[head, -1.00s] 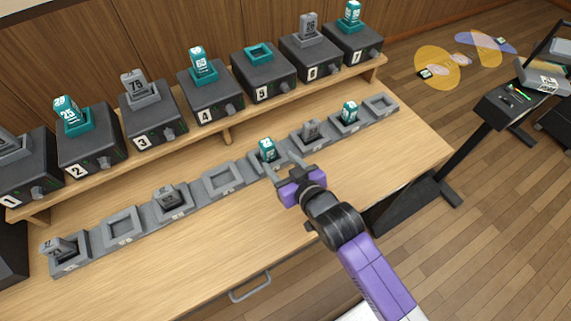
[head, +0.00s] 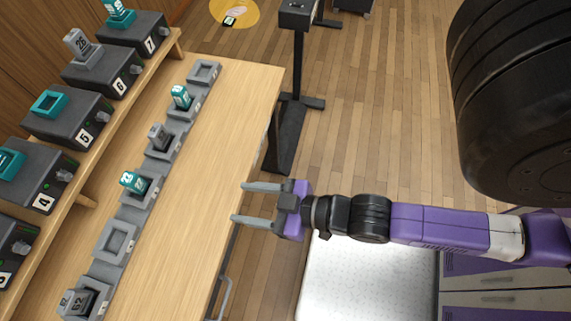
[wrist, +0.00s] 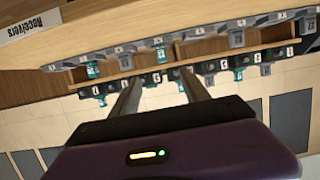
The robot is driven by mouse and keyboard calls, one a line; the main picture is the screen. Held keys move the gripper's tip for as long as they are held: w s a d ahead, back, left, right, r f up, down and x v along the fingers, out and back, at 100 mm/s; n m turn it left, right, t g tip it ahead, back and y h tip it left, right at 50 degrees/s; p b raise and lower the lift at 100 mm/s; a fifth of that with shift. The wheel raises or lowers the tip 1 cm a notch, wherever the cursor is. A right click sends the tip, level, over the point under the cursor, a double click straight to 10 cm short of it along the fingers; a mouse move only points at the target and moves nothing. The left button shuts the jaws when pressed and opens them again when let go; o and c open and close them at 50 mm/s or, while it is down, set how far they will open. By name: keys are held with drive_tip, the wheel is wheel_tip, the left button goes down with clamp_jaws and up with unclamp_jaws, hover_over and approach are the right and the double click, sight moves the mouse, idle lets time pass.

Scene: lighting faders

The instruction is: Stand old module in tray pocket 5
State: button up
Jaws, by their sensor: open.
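A grey module (head: 157,137) and another teal module (head: 180,97) stand in pockets farther up the row. The end pocket (head: 204,72) and the pocket below the teal module (head: 115,240) are empty. The table (head: 195,200) is bare between tray and edge.

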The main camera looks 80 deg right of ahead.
drive_tip(key=s+r, duration=0.8)
drive_tip(key=s, duration=0.1)
drive_tip(key=shift+a, duration=0.2)
